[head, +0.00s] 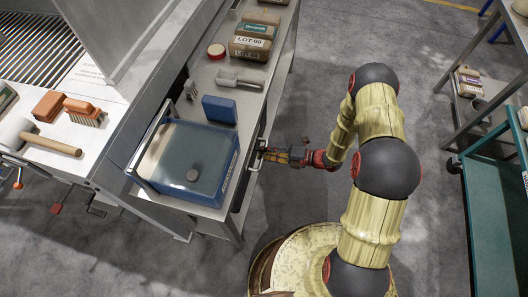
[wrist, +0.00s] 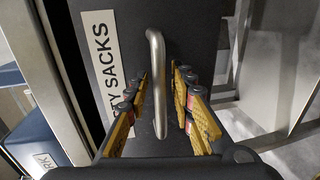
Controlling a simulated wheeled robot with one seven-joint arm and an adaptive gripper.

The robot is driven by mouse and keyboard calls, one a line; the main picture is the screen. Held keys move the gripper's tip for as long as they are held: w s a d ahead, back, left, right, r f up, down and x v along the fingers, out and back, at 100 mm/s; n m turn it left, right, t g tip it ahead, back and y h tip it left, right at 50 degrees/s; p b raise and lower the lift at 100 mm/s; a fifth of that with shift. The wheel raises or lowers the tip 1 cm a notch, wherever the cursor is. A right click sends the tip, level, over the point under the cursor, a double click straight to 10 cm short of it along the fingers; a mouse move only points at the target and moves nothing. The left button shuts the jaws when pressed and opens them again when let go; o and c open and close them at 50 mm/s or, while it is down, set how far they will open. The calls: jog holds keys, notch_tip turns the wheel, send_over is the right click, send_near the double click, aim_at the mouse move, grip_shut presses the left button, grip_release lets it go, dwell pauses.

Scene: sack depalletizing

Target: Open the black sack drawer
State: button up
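The black sack drawer (wrist: 205,30) fills the middle of the wrist view, its front carrying a white label (wrist: 97,55) of which "TY SACKS" can be read. A grey metal bar handle (wrist: 157,60) stands on its front. My gripper (wrist: 160,82) is open, with one yellow-padded finger on each side of the handle and visible gaps between. In the head view my gripper (head: 268,155) reaches left to the side of the metal bench, at the handle (head: 257,160). The drawer front is seen edge-on there and looks shut.
A teal cart (head: 495,210) and a shelf stand at right. The floor (head: 300,100) between is clear around my arm.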

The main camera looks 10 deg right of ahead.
grip_shut()
dwell(0.6)
